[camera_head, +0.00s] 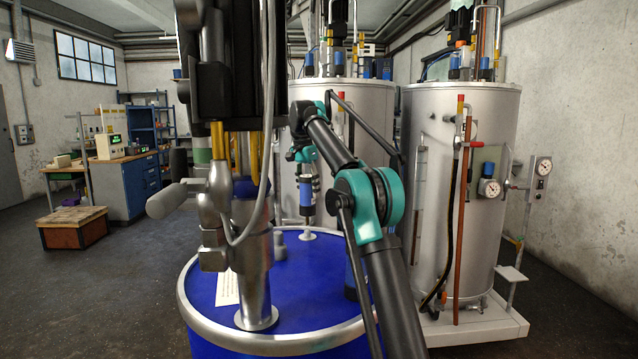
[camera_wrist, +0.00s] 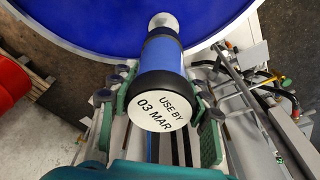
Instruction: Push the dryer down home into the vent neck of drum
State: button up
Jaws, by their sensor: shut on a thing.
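The blue drum (camera_head: 305,290) stands in front of me with a bright metal rim. The dryer (camera_head: 306,197) is a blue cylinder with black ends, held roughly upright above the drum lid. Its pale top reads "USE BY 03 MAR" in the wrist view (camera_wrist: 160,52). My gripper (camera_head: 307,180) is shut on the dryer; its green fingers flank it in the wrist view (camera_wrist: 160,112). The pale vent neck (camera_head: 308,233) rises from the lid directly below the dryer, and its round end shows beyond the dryer in the wrist view (camera_wrist: 163,20). How far the dryer sits in the neck cannot be told.
A metal pump (camera_head: 256,265) with pipes and a hose stands on the lid, left of the dryer and close to the camera. Two tall steel tanks (camera_head: 455,200) with valves and gauges stand behind. A wooden-topped crate (camera_head: 73,228) lies on the open floor at left.

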aim_at(308, 212)
jog(key=shift+f, duration=0.15)
jog(key=shift+f, duration=1.8)
jog(key=shift+f, duration=1.45)
dwell(1.5)
jog(key=shift+f, duration=0.35)
jog(key=shift+f, duration=0.6)
jog(key=o, duration=1.4)
